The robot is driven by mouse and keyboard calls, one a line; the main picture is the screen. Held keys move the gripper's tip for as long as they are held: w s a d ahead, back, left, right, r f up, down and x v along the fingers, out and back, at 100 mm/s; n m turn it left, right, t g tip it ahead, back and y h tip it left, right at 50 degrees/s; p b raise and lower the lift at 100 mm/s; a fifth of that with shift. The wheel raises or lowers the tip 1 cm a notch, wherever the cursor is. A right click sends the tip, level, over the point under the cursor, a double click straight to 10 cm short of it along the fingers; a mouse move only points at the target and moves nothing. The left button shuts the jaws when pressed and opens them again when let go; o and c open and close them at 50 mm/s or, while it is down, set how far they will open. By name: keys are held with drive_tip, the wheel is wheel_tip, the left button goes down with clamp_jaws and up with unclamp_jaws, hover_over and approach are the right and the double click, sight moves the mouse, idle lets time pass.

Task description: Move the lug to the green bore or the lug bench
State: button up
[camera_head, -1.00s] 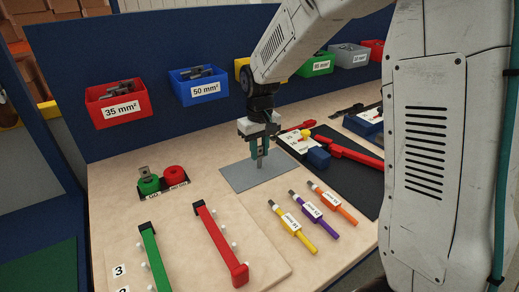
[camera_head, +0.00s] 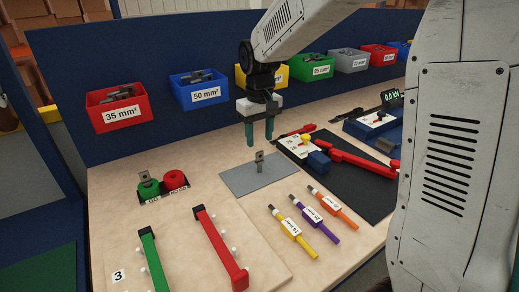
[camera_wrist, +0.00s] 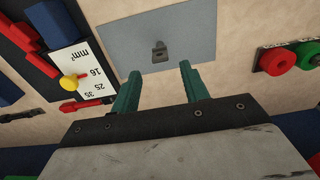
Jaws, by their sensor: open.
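A grey metal lug (camera_head: 259,162) stands upright on the grey mat (camera_head: 245,182) in the middle of the bench. It also shows on the mat in the wrist view (camera_wrist: 159,50). My gripper (camera_head: 259,142) is above this lug, with its two green fingers apart and nothing between them. In the wrist view my fingers (camera_wrist: 157,75) also stand open. The green bore (camera_head: 148,188) is at the left on a small black base, and a second grey lug (camera_head: 144,175) stands in it. The red bore (camera_head: 175,180) beside it looks empty.
A crimping tool with red handles (camera_head: 350,158) lies on a black mat to the right. Yellow, purple and orange marked cables (camera_head: 315,215) lie in front. Labelled coloured bins (camera_head: 198,86) line the back panel. Green and red bars (camera_head: 220,245) occupy the front left.

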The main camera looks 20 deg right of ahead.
sight(260, 152)
wheel_tip(260, 152, up, 6)
drive_tip(key=s+d+r+m, duration=0.15)
drive_tip(key=s+r, duration=0.25)
drive_tip(key=s, duration=1)
drive_tip(key=s+d+f, duration=0.1)
drive_tip(key=s+f, duration=0.1)
drive_tip(key=s, duration=0.6)
drive_tip(key=s+f+t, duration=0.1)
drive_tip(key=s, duration=0.8)
drive_tip(key=shift+d+f+m, duration=0.35)
drive_tip(key=shift+d+f, duration=0.05)
